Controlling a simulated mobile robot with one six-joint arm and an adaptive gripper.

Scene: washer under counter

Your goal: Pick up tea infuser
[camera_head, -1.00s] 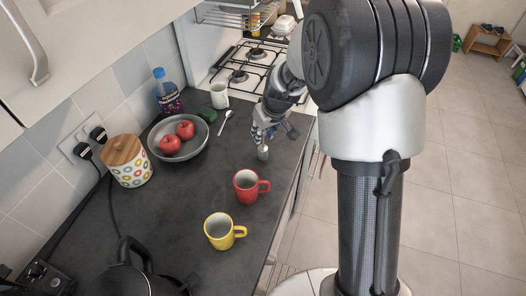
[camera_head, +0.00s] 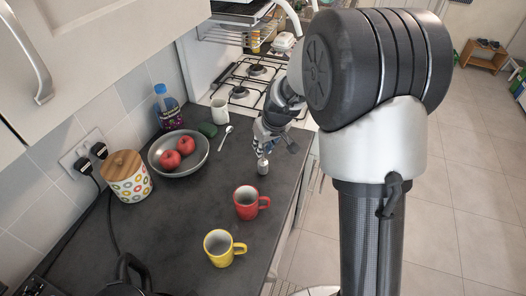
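The tea infuser looks to be the small grey metal cylinder (camera_head: 263,167) on the dark counter, near its right edge and behind the red mug. My gripper (camera_head: 265,150) points down right over it, with its fingertips at or just above the top of the cylinder. The fingers are small and partly overlap each other in this view, so I cannot tell how far apart they are or whether they touch the cylinder. The cylinder appears to stand upright on the counter.
A red mug (camera_head: 246,204) and a yellow mug (camera_head: 219,250) stand nearer me. A grey bowl (camera_head: 160,152) with red apples, a spoon (camera_head: 226,136), a white mug (camera_head: 219,112) and a patterned jar (camera_head: 127,180) are left. The gas hob (camera_head: 245,82) lies behind.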

